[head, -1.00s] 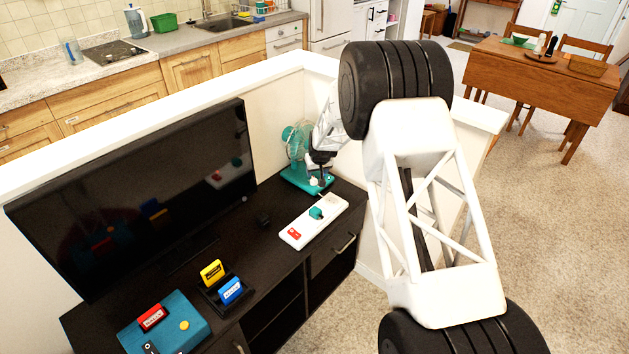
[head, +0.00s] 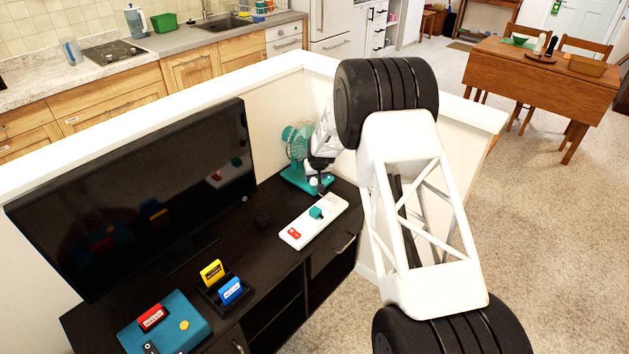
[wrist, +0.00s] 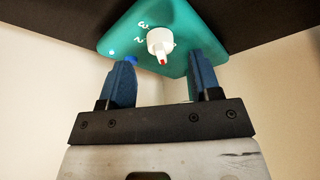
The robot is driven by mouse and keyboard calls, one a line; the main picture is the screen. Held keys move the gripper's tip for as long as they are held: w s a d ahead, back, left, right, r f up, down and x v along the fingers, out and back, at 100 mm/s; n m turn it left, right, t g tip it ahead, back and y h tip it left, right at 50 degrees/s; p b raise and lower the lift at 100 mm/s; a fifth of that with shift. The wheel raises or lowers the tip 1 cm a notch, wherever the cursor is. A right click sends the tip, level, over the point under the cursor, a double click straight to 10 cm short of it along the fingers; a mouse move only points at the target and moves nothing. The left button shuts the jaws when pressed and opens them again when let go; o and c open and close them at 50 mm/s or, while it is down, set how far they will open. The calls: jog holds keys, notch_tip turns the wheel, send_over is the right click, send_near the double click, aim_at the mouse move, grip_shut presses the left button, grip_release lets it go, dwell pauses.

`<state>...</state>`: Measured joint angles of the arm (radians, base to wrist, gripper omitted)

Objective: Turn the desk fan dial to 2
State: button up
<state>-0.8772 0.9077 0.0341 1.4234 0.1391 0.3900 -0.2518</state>
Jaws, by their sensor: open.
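The teal desk fan (head: 293,150) stands at the far right end of the dark cabinet. Its white dial (wrist: 159,41) sits on the teal base (wrist: 185,22) and has a red mark pointing down in the wrist view, towards my gripper. The numerals 2 and 3 show up and left of the dial; the red mark points at neither. My gripper (wrist: 161,62) is open, with one blue finger to each side below the dial. I cannot tell whether either finger touches it. In the head view my gripper (head: 318,178) is at the fan base, beside the dial.
A white panel (head: 330,222) with a teal knob and red piece lies just in front of the fan. A large black television (head: 140,195) stands to the left. A white half wall (head: 275,105) closes in behind the fan.

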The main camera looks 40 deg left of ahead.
aim_at(313, 180)
jog(key=shift+x, duration=1.9)
jog(key=shift+c, duration=0.5)
jog(key=shift+d, duration=0.1)
jog(key=c, duration=0.8)
jog(key=shift+c, duration=0.2)
jog(key=shift+s+m, duration=0.1)
jog(key=shift+m, duration=0.6)
jog(key=shift+s+a+m+t+h, duration=0.15)
jog(key=shift+m+t+h, duration=0.3)
jog(key=shift+m, duration=0.7)
jog(key=shift+a+m+t+h, duration=0.2)
jog(key=shift+m+h, duration=0.35)
jog(key=shift+m, duration=0.6)
jog(key=shift+a+r+m+t+h, duration=0.15)
jog(key=shift+m+h, duration=0.25)
jog(key=shift+m, duration=0.8)
jog(key=shift+f+m+t+h, duration=0.15)
jog(key=shift+m+h, duration=0.25)
jog(key=shift+m, duration=0.8)
jog(key=shift+r, duration=0.1)
